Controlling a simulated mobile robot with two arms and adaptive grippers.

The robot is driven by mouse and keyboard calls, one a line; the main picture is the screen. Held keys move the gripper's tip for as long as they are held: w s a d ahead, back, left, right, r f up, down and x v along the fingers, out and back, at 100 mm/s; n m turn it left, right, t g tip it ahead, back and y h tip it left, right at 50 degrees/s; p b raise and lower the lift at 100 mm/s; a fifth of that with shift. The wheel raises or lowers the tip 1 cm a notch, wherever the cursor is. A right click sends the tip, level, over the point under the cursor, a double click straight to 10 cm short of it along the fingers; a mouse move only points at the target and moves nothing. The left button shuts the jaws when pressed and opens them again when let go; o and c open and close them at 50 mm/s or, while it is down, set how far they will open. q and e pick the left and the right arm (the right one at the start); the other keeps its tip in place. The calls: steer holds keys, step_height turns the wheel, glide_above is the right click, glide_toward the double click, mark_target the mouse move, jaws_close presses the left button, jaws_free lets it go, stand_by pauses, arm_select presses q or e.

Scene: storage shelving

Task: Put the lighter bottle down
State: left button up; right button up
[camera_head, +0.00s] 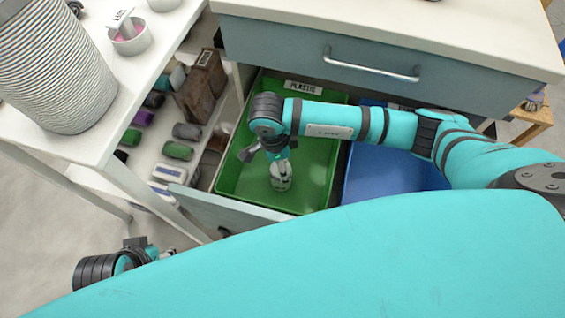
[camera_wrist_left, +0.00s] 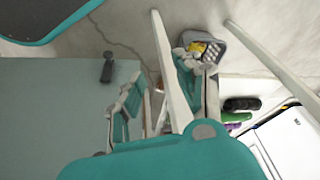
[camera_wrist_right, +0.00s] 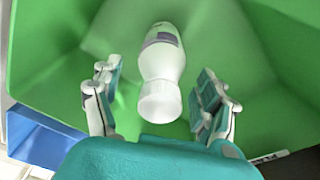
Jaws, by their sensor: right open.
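A white bottle (camera_wrist_right: 160,65) with a dark label patch lies in the green bin (camera_wrist_right: 60,30), between the fingers of my right gripper (camera_wrist_right: 160,95). Both fingers stand apart from it in the right wrist view. In the head view the bottle (camera_head: 281,178) shows at the bottom of the green bin (camera_head: 322,165), below my right gripper (camera_head: 277,158). My left gripper (camera_head: 148,252) is at the lower left, outside the drawer. Its fingers (camera_wrist_left: 160,95) are apart with nothing between them in the left wrist view.
The bin sits in an open drawer (camera_head: 240,211), labelled "PLASTIC" (camera_head: 303,88). A blue bin (camera_head: 385,180) is on its right, partly hidden by my arm. The white counter (camera_head: 400,25) overhangs behind.

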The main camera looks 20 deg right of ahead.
arm_select(q)
steer(key=p+x, duration=0.1)
steer(key=x, duration=0.6)
steer(key=shift+s, duration=0.3)
arm_select(e)
steer(key=r, duration=0.6)
steer(key=a+r, duration=0.1)
steer(key=r, duration=0.2)
steer(key=shift+a+r, duration=0.1)
steer(key=shift+r, duration=0.3)
